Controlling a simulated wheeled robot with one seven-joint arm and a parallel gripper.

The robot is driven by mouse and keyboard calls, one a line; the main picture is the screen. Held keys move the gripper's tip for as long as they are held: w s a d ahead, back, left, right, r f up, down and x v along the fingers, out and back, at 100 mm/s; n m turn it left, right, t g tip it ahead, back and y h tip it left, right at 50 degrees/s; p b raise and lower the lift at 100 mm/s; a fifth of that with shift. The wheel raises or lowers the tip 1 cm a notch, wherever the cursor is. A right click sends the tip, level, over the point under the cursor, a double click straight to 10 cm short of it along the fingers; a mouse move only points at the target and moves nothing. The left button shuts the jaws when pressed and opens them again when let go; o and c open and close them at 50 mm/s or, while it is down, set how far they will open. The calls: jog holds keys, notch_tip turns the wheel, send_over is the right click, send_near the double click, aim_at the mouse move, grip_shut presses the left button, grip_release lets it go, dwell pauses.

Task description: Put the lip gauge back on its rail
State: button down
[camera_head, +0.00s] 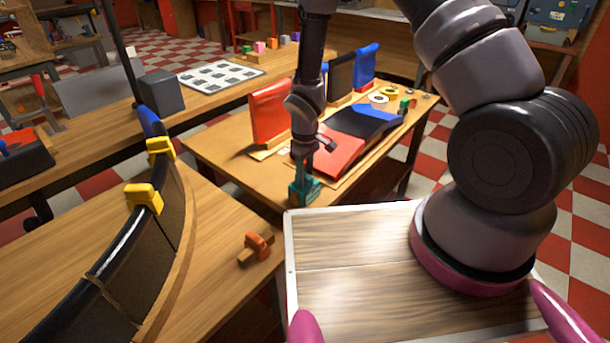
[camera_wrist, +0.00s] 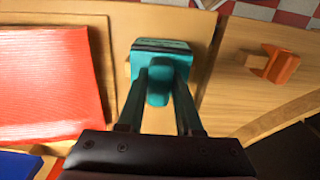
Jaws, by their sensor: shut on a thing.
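My gripper (camera_wrist: 158,98) points down and is shut on a teal block (camera_wrist: 160,50) with a dark strip along its far edge. I take this block to be the lip gauge. In the head view the teal block (camera_head: 304,192) is at the near corner of the middle table (camera_head: 225,150); I cannot tell whether it touches the wood. A small orange piece sits across a short wooden bar (camera_head: 247,257) on the left table. The orange piece (camera_wrist: 282,66) also shows at the right in the wrist view. I cannot tell which part is the gauge's rail.
A curved duct wall with a black lip (camera_head: 110,258) and yellow clips (camera_head: 144,197) stands on the left table (camera_head: 215,215). Red and blue panels (camera_head: 340,150) lie on the middle table beside an upright red panel (camera_head: 270,110). A gap separates the two tables.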

jog(key=c, duration=0.5)
grip_release()
notch_tip(320, 180, up, 11)
jog(key=shift+f, duration=0.1)
